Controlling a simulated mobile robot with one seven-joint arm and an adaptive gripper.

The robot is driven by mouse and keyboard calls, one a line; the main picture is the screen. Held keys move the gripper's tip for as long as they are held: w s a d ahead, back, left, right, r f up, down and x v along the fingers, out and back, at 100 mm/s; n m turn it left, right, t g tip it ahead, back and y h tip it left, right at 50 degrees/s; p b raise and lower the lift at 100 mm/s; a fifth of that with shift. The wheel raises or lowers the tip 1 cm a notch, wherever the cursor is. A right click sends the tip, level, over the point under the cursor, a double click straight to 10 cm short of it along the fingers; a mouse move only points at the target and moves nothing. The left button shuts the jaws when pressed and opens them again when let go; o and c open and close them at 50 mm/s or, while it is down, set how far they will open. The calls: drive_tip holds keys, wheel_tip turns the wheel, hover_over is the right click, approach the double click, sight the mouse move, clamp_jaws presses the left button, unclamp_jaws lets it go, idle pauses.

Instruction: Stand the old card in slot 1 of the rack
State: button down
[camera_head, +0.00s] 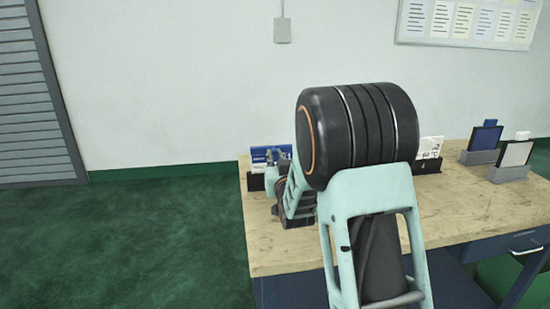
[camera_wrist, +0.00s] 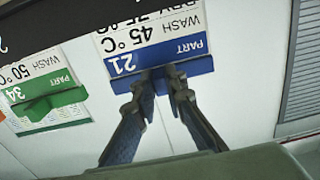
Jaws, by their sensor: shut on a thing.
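A white card with a blue band reading "PART 21" (camera_wrist: 120,62) shows upside down in the wrist view; it looks like the blue-topped card (camera_head: 270,152) at the table's back left in the head view. My gripper (camera_wrist: 166,74) is shut on its blue edge tab. The far end of the card passes behind the dark rack front (camera_wrist: 45,18), so I cannot tell whether it is seated. The rack (camera_head: 257,182) is partly hidden by my arm in the head view, and a digit like "2" shows on it in the wrist view.
A green-banded "PART 34" card (camera_wrist: 40,97) stands beside the held card. Another printed card (camera_head: 430,147) shows right of my arm. Grey holders (camera_head: 478,157) with a blue card (camera_head: 485,137) and a white card (camera_head: 516,153) stand at the right. The table front (camera_head: 460,212) is clear.

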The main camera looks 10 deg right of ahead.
drive_tip(key=shift+f, duration=0.15)
drive_tip(key=c, duration=1.9)
unclamp_jaws()
drive_tip(key=shift+s, duration=0.1)
drive_tip(key=s, duration=1.2)
drive_tip(key=shift+w, duration=0.1)
